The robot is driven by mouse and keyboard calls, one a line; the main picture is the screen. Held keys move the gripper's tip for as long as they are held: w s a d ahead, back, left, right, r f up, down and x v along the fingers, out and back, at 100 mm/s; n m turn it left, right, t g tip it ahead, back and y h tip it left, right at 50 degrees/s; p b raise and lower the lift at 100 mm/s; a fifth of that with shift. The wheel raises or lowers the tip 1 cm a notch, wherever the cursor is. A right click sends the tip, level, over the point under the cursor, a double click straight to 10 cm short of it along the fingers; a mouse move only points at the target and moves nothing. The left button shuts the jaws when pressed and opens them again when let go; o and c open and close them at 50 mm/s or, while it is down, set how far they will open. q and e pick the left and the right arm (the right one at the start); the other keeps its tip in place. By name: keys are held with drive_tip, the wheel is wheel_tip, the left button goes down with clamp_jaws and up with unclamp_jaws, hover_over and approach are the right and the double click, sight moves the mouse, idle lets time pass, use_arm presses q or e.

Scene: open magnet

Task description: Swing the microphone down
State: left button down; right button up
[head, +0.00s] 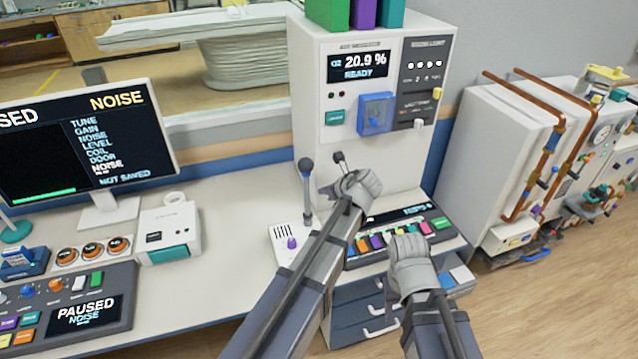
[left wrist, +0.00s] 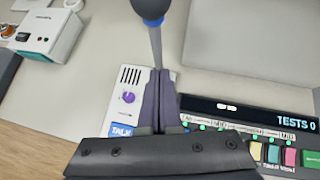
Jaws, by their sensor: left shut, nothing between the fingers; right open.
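The microphone (head: 306,180) is a grey stalk with a dark round head. It stands nearly upright on a white base (head: 283,236) with a grille and a purple knob. In the left wrist view the stalk (left wrist: 156,45) rises beyond my fingertips to a dark blue head (left wrist: 152,8) cut by the top edge. My left gripper (head: 343,168) is just right of the stalk in the head view, shut and empty. Its dark fingers (left wrist: 161,90) overlap the stalk's lower part in the wrist view; I cannot tell whether they touch it. My right gripper (head: 408,250) is open, lower right.
A button panel (head: 440,232) lies right of the base, below a tall white cabinet (head: 390,170) with an O2 display. A monitor (head: 130,140), a white box (head: 165,228) and a control console (head: 70,300) stand left. Bare desk (head: 225,225) lies between the box and the base.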

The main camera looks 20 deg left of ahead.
use_arm(q)
drive_tip(key=p+v, duration=0.3)
drive_tip(key=v, duration=0.3)
drive_tip(key=shift+r, duration=0.3)
use_arm(e)
wheel_tip(320, 180, up, 5)
drive_tip(key=shift+a+f, duration=0.1)
drive_tip(key=shift+f, duration=0.05)
use_arm(q)
drive_tip(key=shift+a, duration=0.1)
drive_tip(key=s+f+n+g+h, duration=0.3)
drive_tip(key=s+f+n+h, duration=0.1)
drive_tip(key=s+n, duration=0.75)
drive_tip(key=s+f+n+g+h, duration=0.35)
drive_tip(key=s+n, duration=0.45)
drive_tip(key=n, duration=0.7)
drive_tip(key=s+d+m+y, duration=0.1)
drive_tip(key=s+d+m, duration=0.3)
drive_tip(key=d, duration=0.6)
drive_tip(key=shift+s, duration=0.8)
